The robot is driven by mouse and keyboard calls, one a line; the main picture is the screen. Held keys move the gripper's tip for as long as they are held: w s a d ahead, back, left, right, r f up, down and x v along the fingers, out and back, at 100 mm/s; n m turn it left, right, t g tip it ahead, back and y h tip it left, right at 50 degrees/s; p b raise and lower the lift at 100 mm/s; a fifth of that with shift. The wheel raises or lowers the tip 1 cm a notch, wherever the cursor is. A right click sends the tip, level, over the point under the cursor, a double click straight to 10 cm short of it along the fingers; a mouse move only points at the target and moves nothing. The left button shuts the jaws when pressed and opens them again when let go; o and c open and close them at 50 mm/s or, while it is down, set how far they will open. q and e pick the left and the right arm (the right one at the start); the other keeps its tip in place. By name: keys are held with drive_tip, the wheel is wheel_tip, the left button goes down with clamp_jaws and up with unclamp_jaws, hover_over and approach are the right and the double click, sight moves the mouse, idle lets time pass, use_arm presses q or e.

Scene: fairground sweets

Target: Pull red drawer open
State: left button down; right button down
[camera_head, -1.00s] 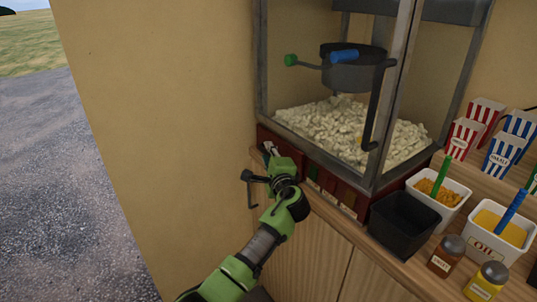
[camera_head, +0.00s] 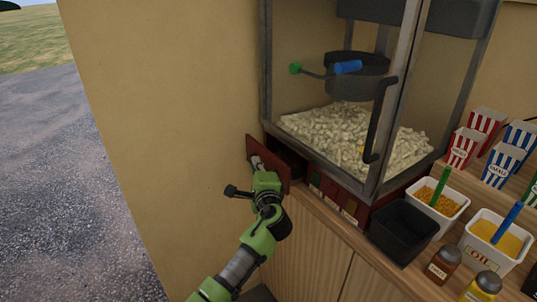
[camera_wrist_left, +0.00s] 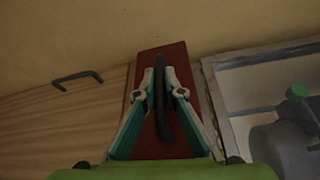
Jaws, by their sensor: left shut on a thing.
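The red drawer (camera_head: 262,158) is in the base of the popcorn machine, at its left end. Its front stands out from the base, and a dark gap shows behind it. In the left wrist view the red drawer front (camera_wrist_left: 152,148) fills the middle, with a dark upright handle (camera_wrist_left: 160,92) on it. My left gripper (camera_head: 256,166) is at the drawer front. In the wrist view its two fingers (camera_wrist_left: 160,75) are closed around the handle. My right gripper is not in view.
The popcorn machine (camera_head: 369,194) stands on a wooden counter with cupboards below. A black tub (camera_head: 402,228), two white tubs, shakers and striped popcorn boxes (camera_head: 466,147) stand to the right. A beige wall (camera_head: 160,110) is close on the left.

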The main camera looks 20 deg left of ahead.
use_arm(q)
drive_tip(key=s+a+p, duration=0.4)
drive_tip(key=s+a, duration=0.5)
drive_tip(key=s, duration=0.3)
drive_tip(key=shift+p, duration=0.4)
drive_tip(key=shift+a, duration=0.1)
drive_tip(key=c, duration=2.1)
unclamp_jaws()
drive_tip(key=shift+c, duration=0.2)
drive_tip(key=f+v, duration=0.1)
drive_tip(key=v, duration=1.1)
drive_tip(key=shift+r, duration=0.45)
drive_tip(key=shift+w, duration=0.1)
